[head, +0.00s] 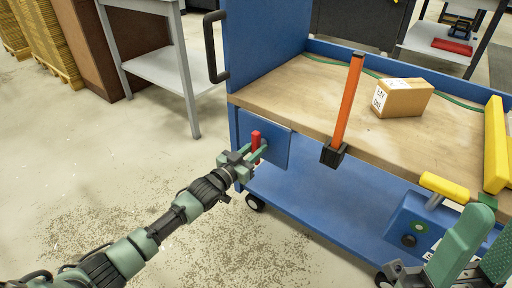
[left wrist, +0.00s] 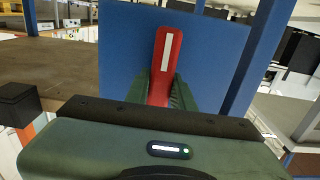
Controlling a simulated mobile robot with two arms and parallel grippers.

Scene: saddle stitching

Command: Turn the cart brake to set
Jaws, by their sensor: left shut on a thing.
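The cart (head: 300,200) is blue with a wooden top. A red brake lever (head: 256,141) stands roughly upright in front of a blue plate (head: 277,147) at the cart's left front corner. My left gripper (head: 257,153) is shut on the red lever. In the left wrist view the lever (left wrist: 168,55), with a white stripe, rises between my two green fingers, and the blue plate (left wrist: 120,50) is behind it. Its lower end is hidden by my gripper. My right gripper (head: 480,250) shows in part at the lower right; its fingertips are unclear.
On the cart top lie a cardboard box (head: 404,98) and a yellow piece (head: 496,145). An orange post (head: 348,100) rises from a black bracket at the front edge. A yellow handle (head: 444,187) sits at the lower right. Open floor (head: 120,200) lies left of the cart.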

